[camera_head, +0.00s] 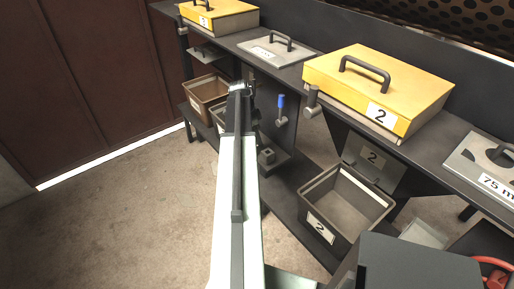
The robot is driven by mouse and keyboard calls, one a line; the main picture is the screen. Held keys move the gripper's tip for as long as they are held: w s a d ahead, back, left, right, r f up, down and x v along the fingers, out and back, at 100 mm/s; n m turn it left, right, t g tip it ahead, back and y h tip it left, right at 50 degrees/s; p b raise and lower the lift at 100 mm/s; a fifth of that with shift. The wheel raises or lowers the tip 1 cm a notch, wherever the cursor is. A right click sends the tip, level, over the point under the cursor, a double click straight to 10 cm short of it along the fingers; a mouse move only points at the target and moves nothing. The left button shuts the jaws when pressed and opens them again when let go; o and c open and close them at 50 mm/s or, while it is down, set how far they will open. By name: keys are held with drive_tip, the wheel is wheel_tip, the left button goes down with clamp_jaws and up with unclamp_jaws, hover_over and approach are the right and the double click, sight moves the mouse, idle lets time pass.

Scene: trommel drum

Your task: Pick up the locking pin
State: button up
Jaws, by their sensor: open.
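No part is marked as the locking pin, and I cannot tell for certain which one it is. A small upright piece with a blue top (281,103) and a grey lower end shows in front of the dark panel below the bench. A dark grey knobbed cylinder (312,98) sticks out at the near left corner of the yellow box labelled 2. My gripper (243,89) is at the far end of my arm, left of the blue-topped piece and apart from it in the picture. Its jaws are small here and partly hidden by my arm; they look empty.
The yellow box labelled 2 (395,80), a grey handled plate (268,50) and another yellow box (222,16) line the dark bench. Below stand a grey bin labelled 2 (372,192) and a brown bin (208,88). Open floor (120,215) lies left.

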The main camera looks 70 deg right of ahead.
drive_tip(key=shift+f, duration=0.1)
clamp_jaws()
wheel_tip(320, 180, up, 7)
drive_tip(key=p, duration=0.7)
drive_tip(key=shift+a+r+p, duration=0.1)
drive_tip(key=shift+r+p, duration=0.25)
drive_tip(key=shift+p, duration=0.25)
drive_tip(key=w+a, duration=0.9)
drive_tip(key=a, duration=0.6)
drive_tip(key=shift+w+f+b, duration=0.35)
drive_tip(key=shift+b, duration=0.05)
